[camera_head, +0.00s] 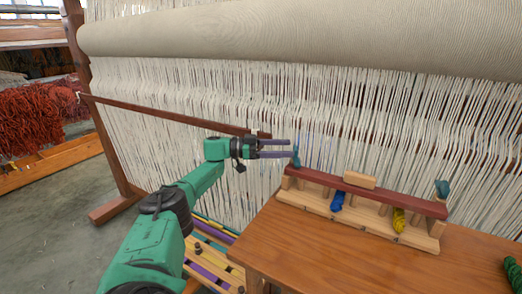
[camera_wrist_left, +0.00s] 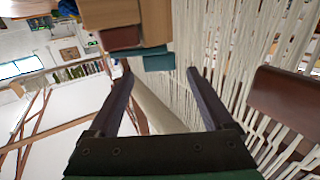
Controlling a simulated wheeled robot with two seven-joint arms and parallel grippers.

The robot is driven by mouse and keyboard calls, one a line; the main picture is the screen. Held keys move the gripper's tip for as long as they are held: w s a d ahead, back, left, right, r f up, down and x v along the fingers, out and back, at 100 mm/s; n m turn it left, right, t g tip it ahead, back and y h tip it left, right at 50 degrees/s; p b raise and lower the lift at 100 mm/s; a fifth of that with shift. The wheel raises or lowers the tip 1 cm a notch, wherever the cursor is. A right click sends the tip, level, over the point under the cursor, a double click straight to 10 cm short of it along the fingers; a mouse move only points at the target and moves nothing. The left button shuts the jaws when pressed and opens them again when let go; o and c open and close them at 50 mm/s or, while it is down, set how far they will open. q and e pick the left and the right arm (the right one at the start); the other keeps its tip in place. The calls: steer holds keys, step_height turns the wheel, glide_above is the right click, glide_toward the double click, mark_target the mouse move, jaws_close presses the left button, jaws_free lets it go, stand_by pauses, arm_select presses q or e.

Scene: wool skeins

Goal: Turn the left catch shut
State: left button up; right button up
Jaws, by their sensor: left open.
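A wooden rack (camera_head: 361,215) stands on the table with a dark red bar (camera_head: 365,193) along its top. The left catch (camera_head: 296,158), a small teal piece, stands upright at the bar's left end. A teal block, seemingly this catch, shows beyond the fingertips in the left wrist view (camera_wrist_left: 158,61). My left gripper (camera_head: 290,149) is open, its two dark fingers pointing right at the catch, with the tips just beside it. Contact cannot be told. In the left wrist view nothing sits between the fingers (camera_wrist_left: 158,72). My right gripper is not in view.
A second teal catch (camera_head: 442,187) is at the bar's right end. A blue skein (camera_head: 337,201) and a yellow skein (camera_head: 398,220) sit in the rack. A green skein (camera_head: 513,272) lies at the table's right edge. Loom warp threads (camera_head: 300,100) hang close behind.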

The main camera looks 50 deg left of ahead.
arm_select(q)
steer(key=b+v, duration=0.3)
steer(key=v, duration=0.7)
steer(key=shift+s+a, duration=0.1)
steer(key=shift+s, duration=0.1)
